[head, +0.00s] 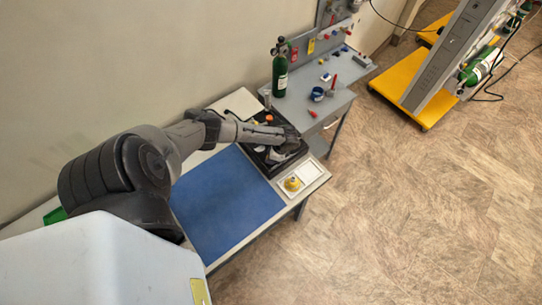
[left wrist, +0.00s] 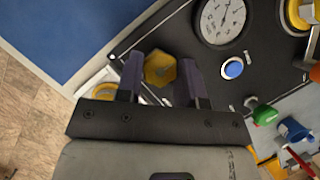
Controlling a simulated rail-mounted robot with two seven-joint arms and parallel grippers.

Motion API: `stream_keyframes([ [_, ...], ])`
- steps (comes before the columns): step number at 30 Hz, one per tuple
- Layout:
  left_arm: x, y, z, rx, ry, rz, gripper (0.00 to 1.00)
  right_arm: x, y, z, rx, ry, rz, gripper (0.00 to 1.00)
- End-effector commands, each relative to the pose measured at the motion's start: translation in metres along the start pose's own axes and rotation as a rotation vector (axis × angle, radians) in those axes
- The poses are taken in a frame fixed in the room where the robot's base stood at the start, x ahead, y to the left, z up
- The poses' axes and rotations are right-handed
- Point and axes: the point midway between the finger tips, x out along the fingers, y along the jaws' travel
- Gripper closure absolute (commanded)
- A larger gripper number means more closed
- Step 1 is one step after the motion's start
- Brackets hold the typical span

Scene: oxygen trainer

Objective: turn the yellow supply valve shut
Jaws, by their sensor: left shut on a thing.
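The yellow supply valve (left wrist: 160,68) is a knob on the black trainer panel (left wrist: 150,38), seen in the left wrist view between my two fingers. My left gripper (left wrist: 161,80) is shut on this knob, one finger on each side. In the head view my left gripper (head: 290,143) is over the black trainer (head: 259,157), and my arm hides the valve there. My right gripper is in neither view.
A round gauge (left wrist: 222,18), a blue button (left wrist: 233,68) and another yellow knob (left wrist: 301,13) are on the panel nearby. A blue mat (head: 225,205) lies in front. A white tray (head: 311,172) with a yellow part (head: 292,184) is beside the trainer. A green cylinder (head: 280,75) stands behind.

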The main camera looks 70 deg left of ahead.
Motion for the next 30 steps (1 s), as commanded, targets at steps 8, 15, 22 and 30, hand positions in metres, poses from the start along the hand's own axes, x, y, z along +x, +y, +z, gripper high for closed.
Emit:
stream_keyframes([
  [8, 0.000, 0.000, 0.000, 0.001, 0.000, 0.000, 0.43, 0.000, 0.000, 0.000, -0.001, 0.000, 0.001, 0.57],
  [15, 0.000, 0.000, 0.000, 0.000, 0.000, 0.000, 0.40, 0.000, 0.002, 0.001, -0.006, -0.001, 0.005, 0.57],
  [22, -0.017, -0.001, -0.001, 0.001, 0.003, -0.001, 0.40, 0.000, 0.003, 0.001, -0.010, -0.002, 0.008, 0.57],
  [30, -0.069, -0.001, -0.001, 0.001, 0.004, -0.003, 0.40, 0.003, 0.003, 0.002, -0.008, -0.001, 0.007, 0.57],
])
